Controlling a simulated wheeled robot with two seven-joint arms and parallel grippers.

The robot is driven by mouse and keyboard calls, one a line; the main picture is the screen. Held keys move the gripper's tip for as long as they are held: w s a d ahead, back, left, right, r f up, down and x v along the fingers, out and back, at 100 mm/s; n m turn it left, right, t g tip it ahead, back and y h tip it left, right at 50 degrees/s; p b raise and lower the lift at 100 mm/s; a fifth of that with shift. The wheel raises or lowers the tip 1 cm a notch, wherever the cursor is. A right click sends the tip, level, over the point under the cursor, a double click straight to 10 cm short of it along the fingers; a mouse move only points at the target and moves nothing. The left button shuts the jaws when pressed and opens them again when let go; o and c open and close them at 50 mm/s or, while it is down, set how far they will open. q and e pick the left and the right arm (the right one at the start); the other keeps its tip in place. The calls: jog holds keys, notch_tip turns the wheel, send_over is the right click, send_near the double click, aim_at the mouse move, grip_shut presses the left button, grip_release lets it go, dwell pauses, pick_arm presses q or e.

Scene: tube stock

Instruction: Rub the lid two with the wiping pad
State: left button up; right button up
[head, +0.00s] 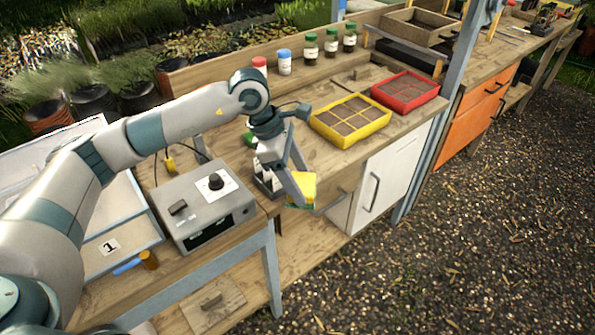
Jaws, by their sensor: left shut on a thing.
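My left gripper (296,186) is at the end of the arm that comes in from the left. It is shut on a yellow and green block (303,188), which looks like the wiping pad. The gripper holds the pad in front of the bench's front edge, right of the grey box. A pale panel marked "1" (110,246) lies at the left, partly behind my arm. I see no lid with a "2" mark; my arm hides part of that left area. My right gripper is not in view.
A grey box with a black knob (205,205) stands on the bench. A yellow tray (350,120) and a red tray (405,92) lie farther right. Several jars, including a blue-capped one (284,62), line the back. A white cupboard door (385,185) is below the bench.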

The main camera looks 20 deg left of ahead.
pick_arm(q)
jog(key=s+m+g+y, duration=0.4)
jog(key=s+m, duration=0.7)
jog(key=m, duration=1)
jog(key=shift+s+a+r+g, duration=0.15)
jog(key=shift+s+a+g, duration=0.15)
jog(key=shift+g, duration=0.6)
